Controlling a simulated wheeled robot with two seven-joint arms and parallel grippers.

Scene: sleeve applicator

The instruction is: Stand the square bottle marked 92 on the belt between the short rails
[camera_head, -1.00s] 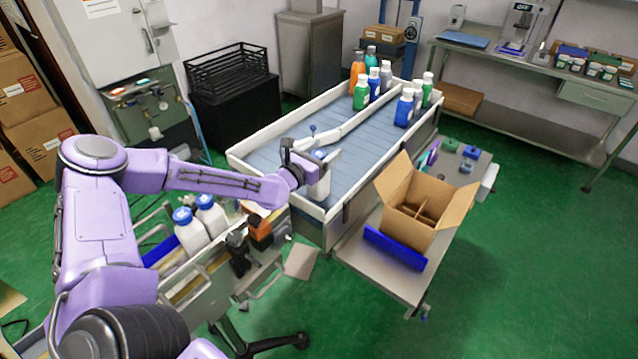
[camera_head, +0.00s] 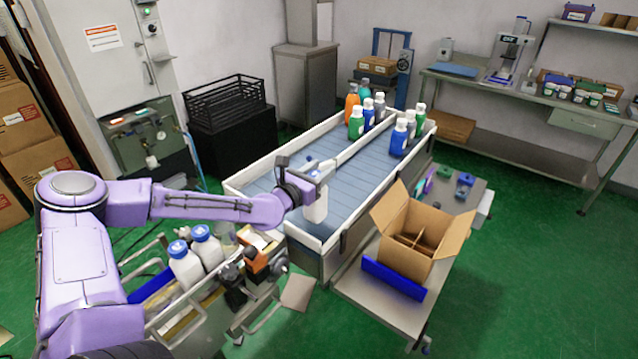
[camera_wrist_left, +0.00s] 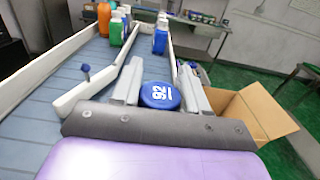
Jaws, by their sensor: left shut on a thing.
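My left gripper (camera_head: 314,184) is shut on the square bottle marked 92 (camera_head: 316,207), a white bottle with a blue cap. In the left wrist view the cap (camera_wrist_left: 160,95) shows the number 92 between the two fingers. The bottle looks upright, over the near end of the blue belt (camera_head: 267,179). I cannot tell whether its base touches the belt. A long white rail (camera_head: 357,141) runs along the belt, with a small blue knob (camera_head: 308,158) near its near end. My right gripper is not in view.
Green, blue and orange bottles (camera_head: 356,122) stand at the belt's far end. Two white bottles with blue caps (camera_head: 186,265) stand on the near-left bench. An open cardboard box (camera_head: 403,261) sits on a side table right of the belt.

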